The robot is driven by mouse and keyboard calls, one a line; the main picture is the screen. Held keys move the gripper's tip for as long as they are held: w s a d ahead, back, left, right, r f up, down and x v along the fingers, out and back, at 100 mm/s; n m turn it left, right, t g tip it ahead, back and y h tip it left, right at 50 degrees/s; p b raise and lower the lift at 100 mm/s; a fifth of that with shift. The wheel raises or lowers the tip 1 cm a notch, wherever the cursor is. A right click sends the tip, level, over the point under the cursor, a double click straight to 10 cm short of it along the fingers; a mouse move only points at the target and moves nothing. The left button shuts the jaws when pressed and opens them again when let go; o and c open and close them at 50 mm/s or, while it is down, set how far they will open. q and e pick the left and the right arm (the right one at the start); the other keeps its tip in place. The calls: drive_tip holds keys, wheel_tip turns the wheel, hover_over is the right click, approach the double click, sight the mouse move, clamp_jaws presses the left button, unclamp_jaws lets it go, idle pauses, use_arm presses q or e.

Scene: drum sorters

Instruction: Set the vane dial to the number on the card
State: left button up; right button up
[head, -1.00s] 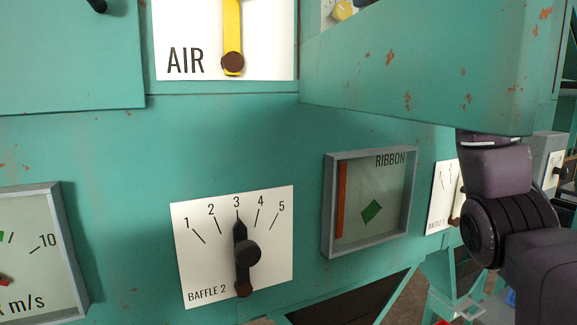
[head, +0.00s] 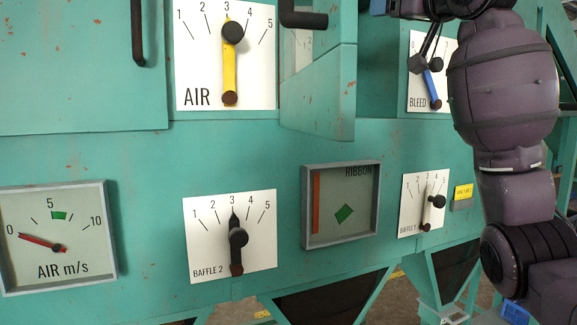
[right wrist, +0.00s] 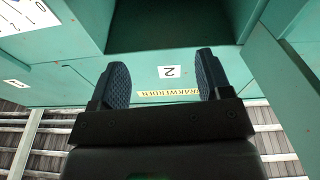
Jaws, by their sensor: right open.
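No dial labelled vane can be read. In the head view I see the AIR dial (head: 188,60) with its yellow lever at 3, the BAFFLE 2 dial (head: 207,245) with its black lever at 3, the BAFFLE 1 dial (head: 409,215), and the BLEED dial (head: 418,90) with a blue lever tilted left. A white card (right wrist: 170,72) in the right wrist view shows an upside-down 2. It appears between the fingers of my right gripper (right wrist: 160,82), which is open and empty. In the head view its hand is at the upper right, near the BLEED dial. My left gripper is not seen.
A teal box (head: 325,95) juts out right of the AIR dial. The framed RIBBON gauge (head: 372,205) and AIR m/s gauge (head: 20,275) are on the panel. A dark recess (right wrist: 170,25) lies near the 2 card.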

drive_tip(key=w+f+n+t+h, duration=0.1)
drive_tip(key=w+f+t, duration=0.1)
drive_tip(key=f, duration=1)
drive_tip(key=w+f+t, duration=0.1)
drive_tip(key=w+f, duration=0.2)
drive_tip(key=f, duration=0.9)
drive_tip(key=s+d+f+m+g+h, duration=0.1)
drive_tip(key=s+f, duration=0.2)
drive_tip(key=f, duration=0.9)
drive_tip(key=s+d+f+g+h, duration=0.1)
drive_tip(key=s+d+f, duration=0.15)
drive_tip(key=f, duration=0.95)
drive_tip(key=s+f+m+g+h, duration=0.15)
drive_tip(key=s+f, duration=0.25)
drive_tip(key=f, duration=0.8)
drive_tip(key=s+d+f+m+g+h, duration=0.2)
drive_tip(key=s+f+g, duration=0.4)
drive_tip(key=s+f, duration=2.1)
drive_tip(key=shift+s+d+f+h, duration=0.4)
drive_tip(key=shift+d+f+h, duration=0.05)
drive_tip(key=shift+d, duration=0.75)
drive_tip(key=shift+g, duration=0.25)
drive_tip(key=shift+c, duration=0.4)
